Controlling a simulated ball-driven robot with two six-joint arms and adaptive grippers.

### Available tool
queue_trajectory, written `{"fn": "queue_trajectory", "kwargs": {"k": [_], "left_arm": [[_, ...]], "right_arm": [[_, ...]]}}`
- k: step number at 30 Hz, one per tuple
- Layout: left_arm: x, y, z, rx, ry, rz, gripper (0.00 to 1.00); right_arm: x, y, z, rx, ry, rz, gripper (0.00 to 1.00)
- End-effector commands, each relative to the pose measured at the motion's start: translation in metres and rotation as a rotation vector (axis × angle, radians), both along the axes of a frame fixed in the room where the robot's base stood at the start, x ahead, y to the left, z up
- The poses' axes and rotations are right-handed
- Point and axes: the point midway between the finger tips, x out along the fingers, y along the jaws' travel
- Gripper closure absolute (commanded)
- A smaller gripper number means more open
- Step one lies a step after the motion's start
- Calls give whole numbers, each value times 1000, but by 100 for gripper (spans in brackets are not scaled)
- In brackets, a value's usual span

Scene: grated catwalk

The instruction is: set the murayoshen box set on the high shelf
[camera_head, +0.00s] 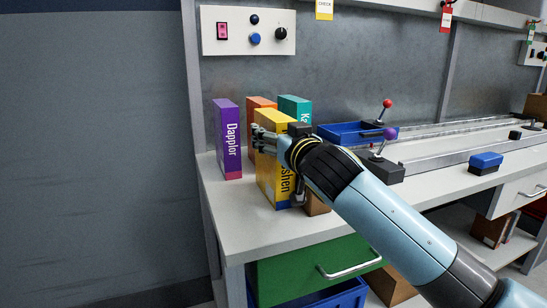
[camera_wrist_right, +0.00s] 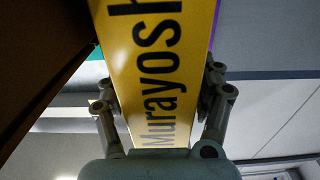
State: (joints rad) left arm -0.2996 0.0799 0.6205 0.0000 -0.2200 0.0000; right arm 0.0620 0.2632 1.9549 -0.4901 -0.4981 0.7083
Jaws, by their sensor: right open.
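The Murayoshen box (camera_head: 270,180) is yellow and stands upright at the front of the grey bench top in the head view. In the right wrist view the same yellow box (camera_wrist_right: 155,60) fills the middle, its name running along its face. My right gripper (camera_head: 280,145) is at the box, with its fingers on either side of it. In the right wrist view the fingers of this gripper (camera_wrist_right: 160,100) flank the box; they are open, and whether they touch it is unclear. A high shelf (camera_head: 400,7) runs along the top edge of the head view, mostly cut off. My left gripper is out of view.
A purple Dapplor box (camera_head: 227,140) stands left of the yellow one. An orange box (camera_head: 258,105) and a teal box (camera_head: 295,108) stand behind it. A blue tray (camera_head: 350,133) and levers lie to the right. A control panel (camera_head: 248,31) hangs on the wall.

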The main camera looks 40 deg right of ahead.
Motion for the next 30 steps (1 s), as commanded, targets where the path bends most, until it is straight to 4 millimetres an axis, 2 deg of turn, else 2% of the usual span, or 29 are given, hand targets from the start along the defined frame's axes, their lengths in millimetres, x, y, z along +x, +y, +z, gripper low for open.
{"fn": "queue_trajectory", "kwargs": {"k": [3,9,25,30], "left_arm": [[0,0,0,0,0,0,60],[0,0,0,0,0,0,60],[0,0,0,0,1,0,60],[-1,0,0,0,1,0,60]], "right_arm": [[8,-2,0,1,0,0,30],[8,-2,0,1,1,0,30],[8,-2,0,0,1,0,99],[8,-2,1,0,-2,1,100]]}}
